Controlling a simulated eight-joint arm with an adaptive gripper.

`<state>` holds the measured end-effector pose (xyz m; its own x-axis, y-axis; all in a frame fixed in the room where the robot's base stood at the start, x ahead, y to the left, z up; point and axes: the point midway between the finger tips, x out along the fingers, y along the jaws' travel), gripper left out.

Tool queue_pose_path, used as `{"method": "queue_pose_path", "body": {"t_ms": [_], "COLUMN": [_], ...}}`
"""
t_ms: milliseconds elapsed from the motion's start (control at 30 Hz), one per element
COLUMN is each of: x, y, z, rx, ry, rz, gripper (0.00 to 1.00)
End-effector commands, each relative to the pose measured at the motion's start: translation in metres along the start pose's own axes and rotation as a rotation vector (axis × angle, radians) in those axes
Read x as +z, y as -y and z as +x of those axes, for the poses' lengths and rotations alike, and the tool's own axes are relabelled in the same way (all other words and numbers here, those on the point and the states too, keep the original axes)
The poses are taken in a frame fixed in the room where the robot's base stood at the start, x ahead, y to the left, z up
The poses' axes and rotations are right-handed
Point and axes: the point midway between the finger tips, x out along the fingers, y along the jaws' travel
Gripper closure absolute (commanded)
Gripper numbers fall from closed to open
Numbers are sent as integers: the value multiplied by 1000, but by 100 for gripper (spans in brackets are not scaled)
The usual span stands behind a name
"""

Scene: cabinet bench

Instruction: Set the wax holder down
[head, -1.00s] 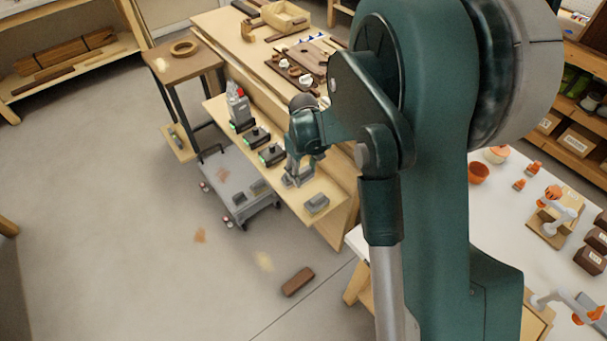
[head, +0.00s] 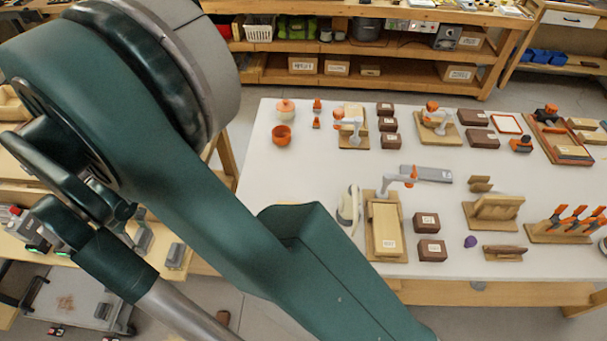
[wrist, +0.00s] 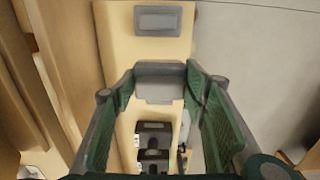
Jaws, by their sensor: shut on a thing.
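The wax holder (wrist: 160,84), a grey block, sits between the fingertips of my gripper (wrist: 160,73) in the wrist view. The green fingers are shut on its two sides. It is over the narrow wooden ledge (wrist: 118,45); I cannot tell whether it touches the wood. In the head view my arm covers much of that area, and the gripper is hard to make out. A second grey block (wrist: 158,21) lies on the same ledge, apart from the held one, and also shows in the head view (head: 176,255).
Black devices (wrist: 153,135) stand on the ledge. A grey cart (head: 75,305) is below it on the floor. A white table (head: 310,165) on the right carries brown boxes (head: 432,250), orange-and-white tools and wooden trays. Wooden shelves (head: 365,65) stand behind.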

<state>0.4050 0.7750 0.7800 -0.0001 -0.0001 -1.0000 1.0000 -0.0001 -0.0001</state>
Motion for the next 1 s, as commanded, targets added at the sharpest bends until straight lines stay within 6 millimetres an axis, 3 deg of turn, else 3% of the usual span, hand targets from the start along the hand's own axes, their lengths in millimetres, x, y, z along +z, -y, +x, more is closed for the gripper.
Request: {"method": "queue_pose_path", "body": {"t_ms": [267, 700, 1000], "x": [0, 0, 0], "y": [0, 0, 0], "z": [-46, -156, -204], "rx": [0, 0, 0], "ry": [0, 0, 0], "rz": [0, 0, 0], "gripper": [71, 71, 71]}}
